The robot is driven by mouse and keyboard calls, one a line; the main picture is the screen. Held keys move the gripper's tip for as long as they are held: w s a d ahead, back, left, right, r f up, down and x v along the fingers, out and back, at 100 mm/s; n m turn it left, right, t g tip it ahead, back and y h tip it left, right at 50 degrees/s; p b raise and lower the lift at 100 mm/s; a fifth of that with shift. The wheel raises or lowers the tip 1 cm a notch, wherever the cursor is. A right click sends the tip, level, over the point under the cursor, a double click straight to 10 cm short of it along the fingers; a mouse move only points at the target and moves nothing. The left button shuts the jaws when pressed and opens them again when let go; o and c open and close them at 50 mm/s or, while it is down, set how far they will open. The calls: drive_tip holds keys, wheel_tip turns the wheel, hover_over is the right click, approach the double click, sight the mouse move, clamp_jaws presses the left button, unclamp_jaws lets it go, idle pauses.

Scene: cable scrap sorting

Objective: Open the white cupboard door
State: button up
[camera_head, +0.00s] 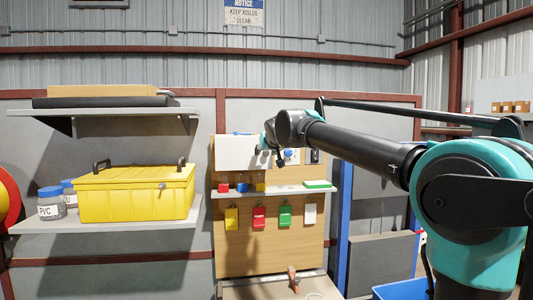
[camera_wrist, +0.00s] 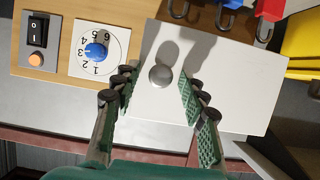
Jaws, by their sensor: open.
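The white cupboard door (camera_head: 236,153) is at the upper left of the wooden panel in the head view and looks shut. In the wrist view the door (camera_wrist: 235,100) fills the middle and right, with a round grey knob (camera_wrist: 161,75) near its left edge. My gripper (camera_head: 268,156) is in front of the door's right edge in the head view. In the wrist view my gripper (camera_wrist: 159,82) is open, one finger on each side of the knob. Whether the fingertips reach down to the knob's depth cannot be told. My gripper hides the knob in the head view.
A blue dial (camera_wrist: 96,51) and a switch box (camera_wrist: 36,39) sit beside the door. Below it runs a shelf (camera_head: 290,190) with small coloured items, and coloured padlocks (camera_head: 259,218) hang underneath. A yellow toolbox (camera_head: 135,195) stands on the left shelf.

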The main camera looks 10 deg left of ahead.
drive_tip(key=shift+c, duration=0.4)
clamp_jaws()
drive_tip(key=shift+s, duration=0.15)
